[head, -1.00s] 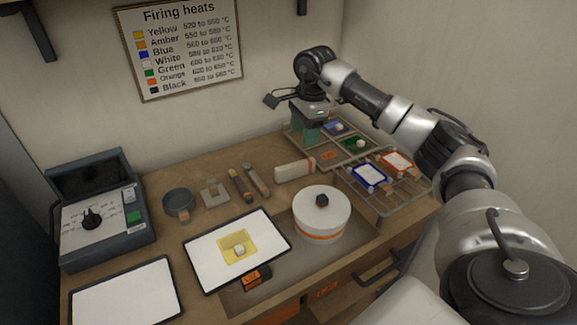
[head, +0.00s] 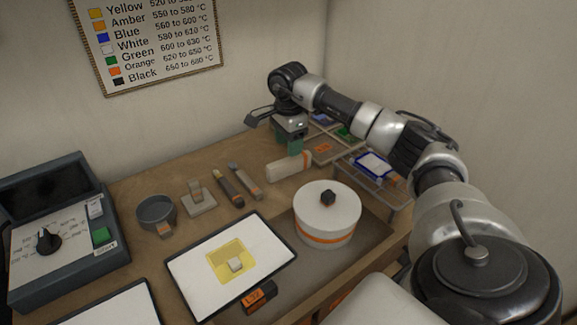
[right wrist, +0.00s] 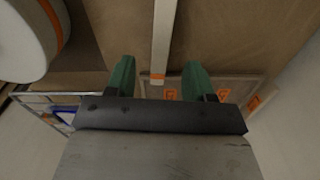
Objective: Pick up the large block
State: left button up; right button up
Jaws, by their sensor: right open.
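A long pale block (head: 289,168) with an orange label at one end lies on the wooden table, behind the round white lidded pot; I take it as the large block. It also shows in the right wrist view (right wrist: 163,35), its labelled end between the lines of the two green fingers. My right gripper (head: 287,143) is open and empty, just behind and above the block in the head view. In the right wrist view the open fingers (right wrist: 160,68) point toward it, with room on both sides. I cannot tell the exact height gap. My left gripper is not in view.
The white pot (head: 328,215) stands close in front of the block. A wire rack (head: 398,190) with coloured glass pieces is to the right. Tools (head: 228,187), a grey dish (head: 156,212) and a white panel with yellow glass (head: 200,270) lie left and in front.

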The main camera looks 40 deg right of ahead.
aim_at(289, 159)
jog(key=f, duration=0.3)
jog(key=f+p, duration=0.1)
jog(key=f, duration=0.2)
jog(key=shift+d+f, duration=0.2)
jog(key=shift+f, duration=0.05)
jog(key=shift+c, duration=0.3)
grip_shut()
